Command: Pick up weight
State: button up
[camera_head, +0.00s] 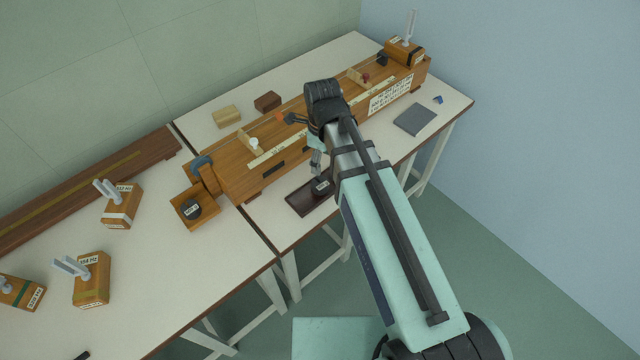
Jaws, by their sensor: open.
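A round black weight (321,187) with a pale label sits on a dark shallow tray (301,207) at the front edge of the far bench, partly hidden by my arm. A second black labelled weight (193,209) sits in a square wooden box (180,198) at the left end of the long wooden instrument.
The long wooden instrument (235,168) spans the far bench. Two small blocks (227,117) (267,102) lie behind it. A grey pad (415,119) lies at right. Several wooden boxes with metal forks (119,205) stand on the near bench, in front of a dark rail (85,188).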

jog(key=p, duration=0.1)
send_over(320, 183)
jog(key=f, duration=0.6)
jog(key=shift+d, duration=0.25)
jog(key=shift+a+f+p, duration=0.2)
jog(key=shift+f+p, duration=0.7)
jog(key=shift+f, duration=1.75)
grip_shut()
